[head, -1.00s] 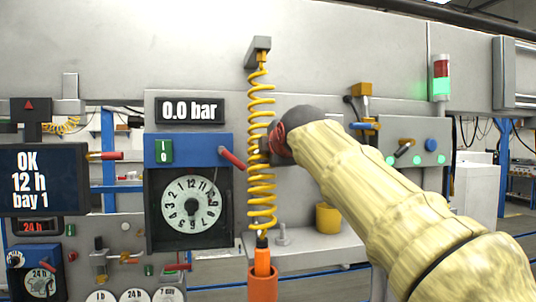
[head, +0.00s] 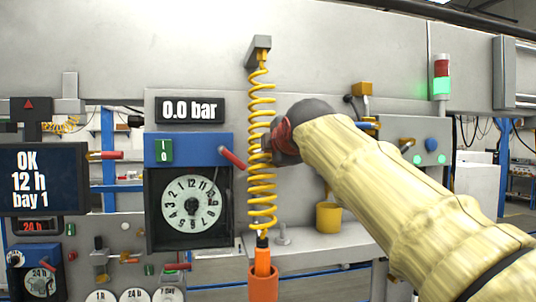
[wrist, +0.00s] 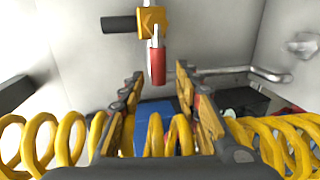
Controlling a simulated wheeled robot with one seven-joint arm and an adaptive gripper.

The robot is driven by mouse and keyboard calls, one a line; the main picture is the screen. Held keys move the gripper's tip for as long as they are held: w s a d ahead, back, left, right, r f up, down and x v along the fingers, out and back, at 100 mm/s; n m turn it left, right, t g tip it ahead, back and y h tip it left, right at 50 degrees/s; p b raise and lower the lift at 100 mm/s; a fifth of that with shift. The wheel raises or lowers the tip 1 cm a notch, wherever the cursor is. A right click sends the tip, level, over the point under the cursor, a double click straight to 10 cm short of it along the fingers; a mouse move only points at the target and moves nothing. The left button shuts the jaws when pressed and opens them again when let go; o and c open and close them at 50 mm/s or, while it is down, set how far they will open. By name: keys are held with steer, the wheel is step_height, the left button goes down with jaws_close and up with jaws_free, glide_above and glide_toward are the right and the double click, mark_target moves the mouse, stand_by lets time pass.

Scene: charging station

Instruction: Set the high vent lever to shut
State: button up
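A lever with a red handle (head: 232,158) sticks out to the lower right from the blue panel above the clock dial. In the wrist view a red handle (wrist: 157,66) hangs from a yellow block (wrist: 153,22), beyond the fingertips. I see no label telling which lever is the high vent lever. My gripper (wrist: 160,82) has its fingers apart, with nothing clamped at the tips. In the head view my forearm and wrist hide most of it, just right of the yellow coiled hose (head: 262,135). In the wrist view coils show between and beside the fingers; contact is unclear.
The coiled hose hangs from a grey bracket (head: 258,50) down to an orange holder (head: 263,280). A yellow cup (head: 328,217) stands on the grey shelf (head: 300,250). A display (head: 190,111) reads 0.0 bar. A stack light (head: 440,78) stands at the right.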

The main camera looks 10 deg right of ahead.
steer(key=s+r, duration=0.1)
steer(key=s, duration=0.8)
steer(key=shift+r, duration=0.4)
steer(key=s+f+m+g+b, duration=0.3)
steer(key=s+f+m, duration=0.3)
steer(key=f, duration=1.6)
steer(key=s+d+f+m+g+b, duration=0.1)
steer(key=s+f+m+g+b, duration=0.2)
steer(key=s+f, duration=1)
steer(key=s+d+f+m+g+b, duration=0.1)
steer(key=s+f+m+g+b, duration=0.3)
steer(key=f, duration=2.7)
steer(key=s+m+b, duration=0.4)
steer(key=s+m, duration=0.1)
steer(key=s, duration=0.1)
steer(key=shift+d+f, duration=0.2)
steer(key=shift+f, duration=0.2)
